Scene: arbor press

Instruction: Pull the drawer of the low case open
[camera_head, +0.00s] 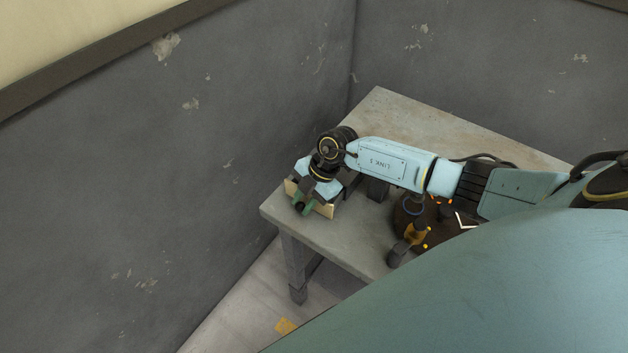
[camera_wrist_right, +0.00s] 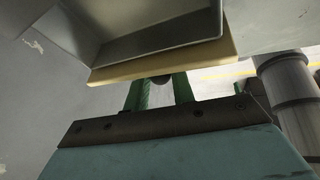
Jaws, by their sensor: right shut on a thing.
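The low case (camera_head: 322,209) sits on the near left corner of the table, with a cream front showing beside my gripper. In the right wrist view the cream drawer front (camera_wrist_right: 165,61) runs across the top, with grey surfaces behind it. My right gripper (camera_head: 302,204) is at this front. Its green fingers (camera_wrist_right: 159,92) are closed around a small dark knob (camera_wrist_right: 160,79) at the edge of the front. My left gripper is not in view.
The grey table (camera_head: 345,238) stands in a corner between two grey walls (camera_head: 190,180). A dark round-based object with orange parts (camera_head: 412,236) stands on the table beneath my right arm. The table's back part is clear. An orange patch (camera_head: 286,326) lies on the floor.

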